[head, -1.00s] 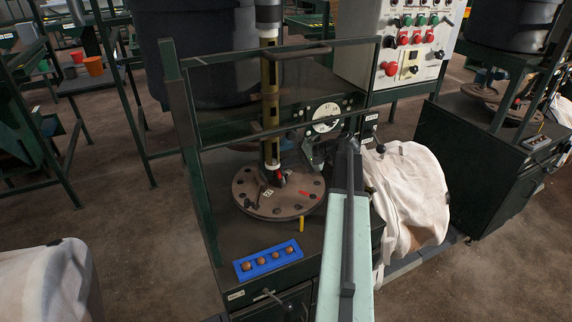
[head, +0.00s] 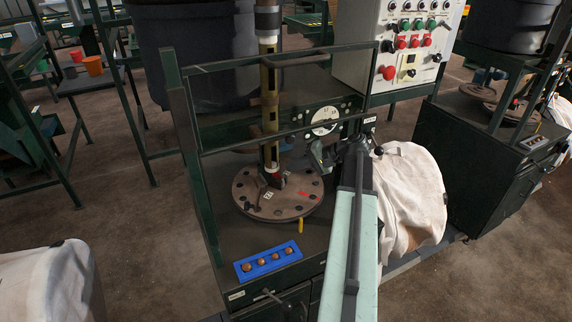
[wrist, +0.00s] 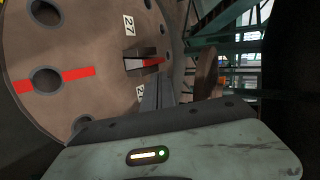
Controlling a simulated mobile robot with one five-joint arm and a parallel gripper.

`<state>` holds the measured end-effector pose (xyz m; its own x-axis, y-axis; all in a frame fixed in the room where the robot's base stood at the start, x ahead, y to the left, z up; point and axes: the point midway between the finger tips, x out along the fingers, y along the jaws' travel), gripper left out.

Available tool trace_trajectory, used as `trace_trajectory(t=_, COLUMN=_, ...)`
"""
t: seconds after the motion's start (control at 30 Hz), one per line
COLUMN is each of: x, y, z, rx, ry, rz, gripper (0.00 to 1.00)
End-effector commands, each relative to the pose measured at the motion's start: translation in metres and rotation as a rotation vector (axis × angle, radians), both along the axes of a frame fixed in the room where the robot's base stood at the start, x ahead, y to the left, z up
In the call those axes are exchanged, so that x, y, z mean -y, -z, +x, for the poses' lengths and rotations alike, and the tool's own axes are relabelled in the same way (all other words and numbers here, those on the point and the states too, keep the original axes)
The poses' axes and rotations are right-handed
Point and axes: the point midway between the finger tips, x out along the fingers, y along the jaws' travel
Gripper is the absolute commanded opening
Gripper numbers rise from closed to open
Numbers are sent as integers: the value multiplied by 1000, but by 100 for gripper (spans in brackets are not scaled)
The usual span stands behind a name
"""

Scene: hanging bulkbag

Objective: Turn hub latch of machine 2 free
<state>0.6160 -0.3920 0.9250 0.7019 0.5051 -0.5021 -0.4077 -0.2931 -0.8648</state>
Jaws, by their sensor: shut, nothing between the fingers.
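The round brown plate (head: 290,206) of the machine in front of me has holes around its rim, a red mark and number labels. At its hub is a small dark latch-like block (head: 276,181), which appears in the wrist view (wrist: 140,62) with a red face beside the "27" label. My gripper (head: 317,158) is above the plate's right rear side, to the right of the hub. In the wrist view my gripper's fingers (wrist: 162,84) are together and empty, close to the block; I cannot tell whether they touch it.
A dark guard frame (head: 290,137) crosses above the plate, and a yellow-black column (head: 269,92) stands over the hub. A white sack (head: 412,190) hangs at right. A control box (head: 397,45) stands behind.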

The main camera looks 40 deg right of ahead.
Motion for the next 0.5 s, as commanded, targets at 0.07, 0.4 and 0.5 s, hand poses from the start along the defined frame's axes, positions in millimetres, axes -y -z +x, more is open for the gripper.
trace_trajectory(t=0.07, x=9, y=-13, z=-11, rx=-1, ry=4, rz=0, gripper=0)
trace_trajectory(t=0.4, x=19, y=-17, z=-24, rx=-1, ry=3, rz=-2, gripper=0)
trace_trajectory(t=0.5, x=19, y=-17, z=-24, rx=-1, ry=3, rz=-2, gripper=0)
